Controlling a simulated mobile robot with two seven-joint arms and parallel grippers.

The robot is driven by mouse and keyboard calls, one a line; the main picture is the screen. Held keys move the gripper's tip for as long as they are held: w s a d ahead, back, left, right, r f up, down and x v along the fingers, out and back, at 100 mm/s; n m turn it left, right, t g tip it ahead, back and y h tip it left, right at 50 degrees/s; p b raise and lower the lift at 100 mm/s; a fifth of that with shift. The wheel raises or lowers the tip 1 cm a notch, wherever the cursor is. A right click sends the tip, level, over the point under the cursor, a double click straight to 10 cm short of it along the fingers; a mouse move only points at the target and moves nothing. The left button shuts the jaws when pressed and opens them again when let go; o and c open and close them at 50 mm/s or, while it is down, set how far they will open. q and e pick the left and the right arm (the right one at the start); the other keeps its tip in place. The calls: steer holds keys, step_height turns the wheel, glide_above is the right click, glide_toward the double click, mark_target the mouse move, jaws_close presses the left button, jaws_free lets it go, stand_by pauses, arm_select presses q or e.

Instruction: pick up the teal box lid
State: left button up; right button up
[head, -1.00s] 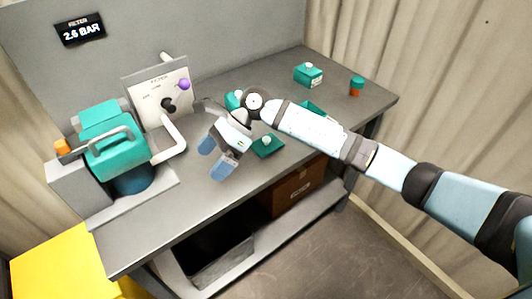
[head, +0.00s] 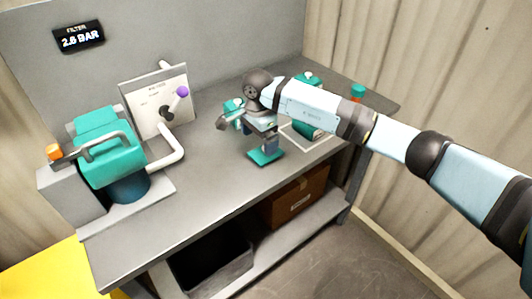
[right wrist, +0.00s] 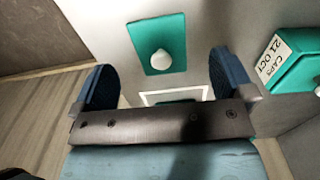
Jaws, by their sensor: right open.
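The teal box lid (head: 266,156) is a flat teal plate with a white knob, lying on the grey bench near its front edge. The lid and its round knob show clearly in the right wrist view (right wrist: 153,32). My right gripper (head: 262,140) is open and empty just above the lid, and hides part of it in the head view. In the right wrist view its two blue fingers (right wrist: 164,66) are spread wide, with the lid ahead between them. An open-looking teal box (head: 308,131) stands right of the lid, partly behind my arm. My left gripper is not in view.
A labelled teal box (right wrist: 290,62) is beside the right finger. A teal machine (head: 108,150) and a lever panel (head: 160,100) occupy the left. The bench's front middle is clear.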

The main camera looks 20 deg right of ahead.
mark_target(261, 155)
steer(key=shift+d+f, duration=0.15)
steer(key=shift+f, duration=1.25)
steer(key=shift+d+f, duration=0.1)
steer(key=shift+f, duration=1.25)
steer(key=c, duration=1)
steer(key=shift+o, duration=0.2)
steer(key=shift+r, duration=0.15)
